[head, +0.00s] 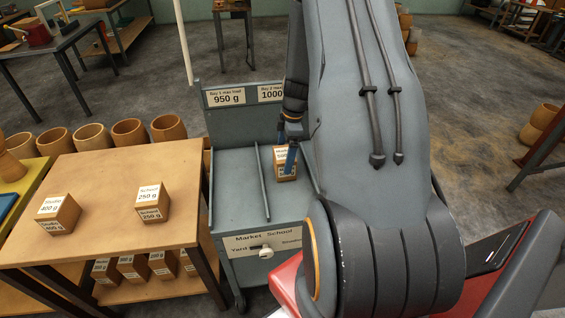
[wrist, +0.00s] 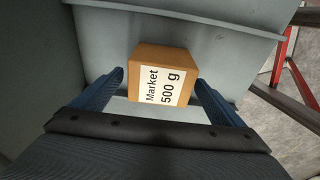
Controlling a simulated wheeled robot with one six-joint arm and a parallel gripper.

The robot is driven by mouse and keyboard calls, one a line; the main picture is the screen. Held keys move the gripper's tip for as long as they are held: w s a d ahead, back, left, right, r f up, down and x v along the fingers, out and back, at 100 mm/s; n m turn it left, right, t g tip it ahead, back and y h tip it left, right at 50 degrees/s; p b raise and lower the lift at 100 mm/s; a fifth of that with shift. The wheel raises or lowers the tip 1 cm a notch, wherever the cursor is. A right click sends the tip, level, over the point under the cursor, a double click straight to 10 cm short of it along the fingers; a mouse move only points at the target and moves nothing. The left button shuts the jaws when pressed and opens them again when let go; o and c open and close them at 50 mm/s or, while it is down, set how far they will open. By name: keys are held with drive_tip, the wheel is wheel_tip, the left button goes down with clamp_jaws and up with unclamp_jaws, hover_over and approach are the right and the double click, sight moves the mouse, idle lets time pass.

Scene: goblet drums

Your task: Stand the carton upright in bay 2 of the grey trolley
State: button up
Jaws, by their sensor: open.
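The carton (head: 285,172) is a small brown box with white labels. It sits on the floor of bay 2, right of the divider (head: 262,182) in the grey trolley (head: 236,180). In the wrist view the carton (wrist: 150,57) shows a label reading "Market 500 g". My gripper (head: 290,158) is over bay 2 at the carton. In the wrist view my open gripper (wrist: 160,82) has one blue finger on each side of the carton, with gaps visible. My arm hides the right part of bay 2 in the head view.
The trolley's back panel reads "Bay 1 max load 950 g", with a partly hidden bay 2 sign. Bay 1 (head: 236,190) is empty. A wooden table (head: 110,195) at left holds two brown cartons, labelled Studio 400 g (head: 58,215) and School 250 g (head: 152,203). Several drums stand behind it.

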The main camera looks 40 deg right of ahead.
drive_tip(key=r, duration=0.2)
drive_tip(key=r+b, duration=0.1)
drive_tip(key=r, duration=0.1)
drive_tip(key=d+r+b, duration=0.1)
drive_tip(key=r, duration=0.2)
drive_tip(key=shift+s+r, duration=0.1)
drive_tip(key=shift+s, duration=0.1)
drive_tip(key=shift+r, duration=0.2)
drive_tip(key=shift+a+r, duration=0.2)
drive_tip(key=shift+a, duration=0.05)
drive_tip(key=s+a+r+m, duration=0.2)
drive_tip(key=s+a+m, duration=0.2)
drive_tip(key=a, duration=0.4)
drive_tip(key=s+a+r+m+h, duration=0.1)
drive_tip(key=s+a+r+m, duration=0.2)
drive_tip(key=a, duration=0.6)
drive_tip(key=s+a+r+m, duration=0.2)
drive_tip(key=s+a+m, duration=0.3)
drive_tip(key=s+a, duration=0.2)
drive_tip(key=shift+a+r+m+t+h, duration=0.3)
drive_tip(key=shift+a+r+m, duration=0.1)
drive_tip(key=shift+a, duration=0.4)
